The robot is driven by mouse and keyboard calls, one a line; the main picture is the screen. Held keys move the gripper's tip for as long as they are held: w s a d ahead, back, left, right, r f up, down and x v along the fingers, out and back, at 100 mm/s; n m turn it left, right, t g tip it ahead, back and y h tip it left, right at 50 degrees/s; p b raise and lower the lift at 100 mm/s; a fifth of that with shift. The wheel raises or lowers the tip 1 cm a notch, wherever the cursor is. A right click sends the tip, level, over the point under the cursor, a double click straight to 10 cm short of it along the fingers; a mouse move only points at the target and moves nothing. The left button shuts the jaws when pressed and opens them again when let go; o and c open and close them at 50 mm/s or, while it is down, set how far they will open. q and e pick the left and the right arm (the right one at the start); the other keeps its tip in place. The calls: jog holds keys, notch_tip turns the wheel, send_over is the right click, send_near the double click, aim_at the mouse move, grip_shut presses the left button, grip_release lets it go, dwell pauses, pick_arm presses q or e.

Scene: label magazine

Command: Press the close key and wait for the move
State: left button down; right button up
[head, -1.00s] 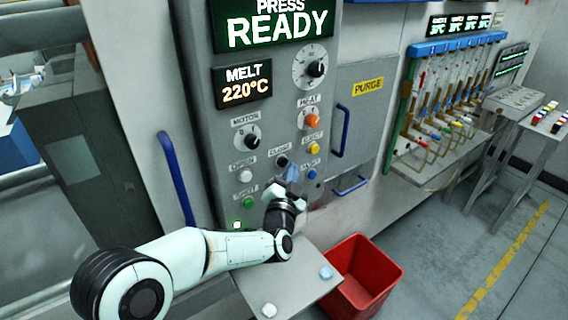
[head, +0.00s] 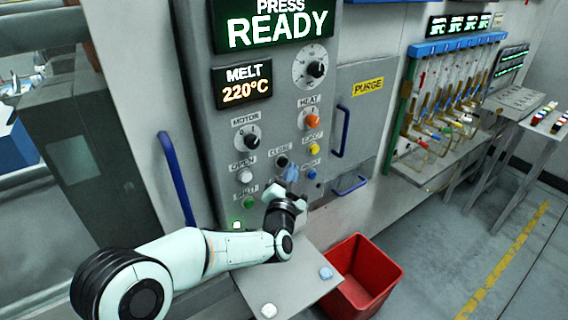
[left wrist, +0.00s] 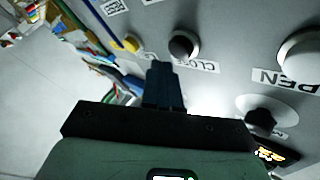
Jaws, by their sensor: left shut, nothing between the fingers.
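The close key is a black round button (head: 281,162) under the CLOSE label on the grey control panel (head: 205,120). In the left wrist view it is the dark knob (left wrist: 183,46) beside the CLOSE label. My left gripper (head: 291,176) is shut and empty, just below the close key and partly in front of the panel. In the left wrist view its closed fingertips (left wrist: 163,72) point at the panel near the key; a small gap seems to show, but contact is hard to judge. The display (head: 277,24) reads PRESS READY. My right gripper is not in view.
Close by are the white open button (head: 245,176), the green shot button (head: 249,202), the yellow eject button (head: 314,149) and a blue button (head: 311,174). Below are a grey shelf (head: 285,290) and a red bin (head: 376,262). A blue handle (head: 175,178) is at left.

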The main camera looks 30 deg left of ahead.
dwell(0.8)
pick_arm(q)
jog(key=shift+w+a, duration=0.15)
jog(key=shift+a, duration=0.25)
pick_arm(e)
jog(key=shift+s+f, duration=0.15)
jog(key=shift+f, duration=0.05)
